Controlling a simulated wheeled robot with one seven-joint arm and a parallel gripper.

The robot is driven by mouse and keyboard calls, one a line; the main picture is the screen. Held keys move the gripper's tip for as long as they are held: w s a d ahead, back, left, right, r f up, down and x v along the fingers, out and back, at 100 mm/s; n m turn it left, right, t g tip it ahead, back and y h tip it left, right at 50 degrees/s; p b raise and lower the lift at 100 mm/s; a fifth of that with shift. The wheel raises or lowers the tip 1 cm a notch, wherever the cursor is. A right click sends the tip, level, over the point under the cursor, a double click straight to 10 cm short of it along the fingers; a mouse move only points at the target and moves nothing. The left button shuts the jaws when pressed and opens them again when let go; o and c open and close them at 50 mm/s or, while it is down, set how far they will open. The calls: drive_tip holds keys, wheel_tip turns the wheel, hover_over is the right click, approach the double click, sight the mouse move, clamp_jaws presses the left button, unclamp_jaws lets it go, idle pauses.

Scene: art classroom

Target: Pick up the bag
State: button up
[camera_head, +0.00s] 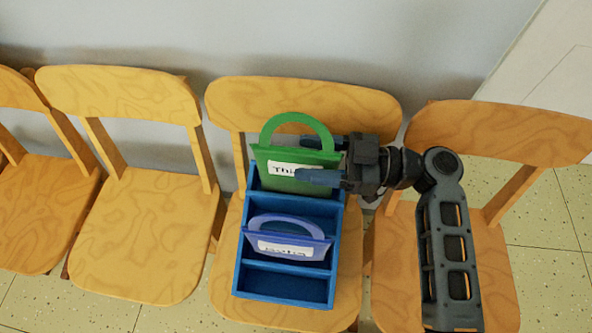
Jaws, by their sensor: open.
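A green bag (283,157) with an arched handle and a white label, partly hidden, stands upright in the rear part of a blue divided box (239,276). A smaller purple-blue bag (262,238) with a handle and white label stands nearer the front of the same box. My gripper (308,159) reaches in from the right at the green bag's right side. Its jaws are open, one finger near the bag's upper right edge and the other in front of its label. I cannot tell whether they touch it.
The box sits on the seat of a wooden chair (225,296). Another wooden chair (145,235) stands to the left and one more (490,290) on the right, under my arm. A grey wall (300,40) is close behind the chairs. The box's front compartment is empty.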

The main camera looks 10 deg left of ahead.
drive_tip(key=shift+a, duration=0.2)
drive_tip(key=shift+c, duration=0.3)
clamp_jaws()
